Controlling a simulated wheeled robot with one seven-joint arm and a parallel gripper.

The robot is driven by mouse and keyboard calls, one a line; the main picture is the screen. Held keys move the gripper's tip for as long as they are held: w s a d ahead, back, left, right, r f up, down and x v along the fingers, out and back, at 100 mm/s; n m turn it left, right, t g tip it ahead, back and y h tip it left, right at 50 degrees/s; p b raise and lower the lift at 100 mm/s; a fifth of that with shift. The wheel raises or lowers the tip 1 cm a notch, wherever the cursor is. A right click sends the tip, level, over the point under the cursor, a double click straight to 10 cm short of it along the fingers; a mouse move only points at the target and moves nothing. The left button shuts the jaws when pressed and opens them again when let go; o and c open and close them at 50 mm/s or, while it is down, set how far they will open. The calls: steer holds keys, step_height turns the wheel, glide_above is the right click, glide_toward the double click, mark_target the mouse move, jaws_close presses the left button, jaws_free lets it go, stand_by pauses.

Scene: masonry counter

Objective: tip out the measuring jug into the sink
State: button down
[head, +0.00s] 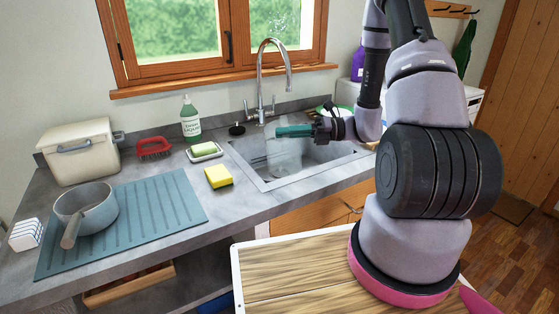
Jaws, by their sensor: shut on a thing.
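The measuring jug (284,160) looks like a clear, see-through vessel in the head view. It is over or inside the sink (262,181), below the curved tap, and looks roughly upright. My gripper (284,132) reaches in from the right with teal fingers at the jug's upper part, and it is shut on the jug. The exact grip on the jug is hard to make out. Whether the jug holds any liquid, and whether its base touches the sink floor, I cannot tell.
A tall metal tap (288,72) rises behind the sink. A saucepan (88,207) sits on a blue drying mat (165,206).

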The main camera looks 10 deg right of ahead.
mark_target(289, 170)
steer(key=s+a+f+n, duration=0.1)
steer(key=s+f+n, duration=0.7)
steer(key=n, duration=0.3)
steer(key=shift+s+f+n+b, duration=0.25)
steer(key=shift+s+n+b, duration=0.05)
steer(key=shift+n+b, duration=0.1)
stand_by(0.6)
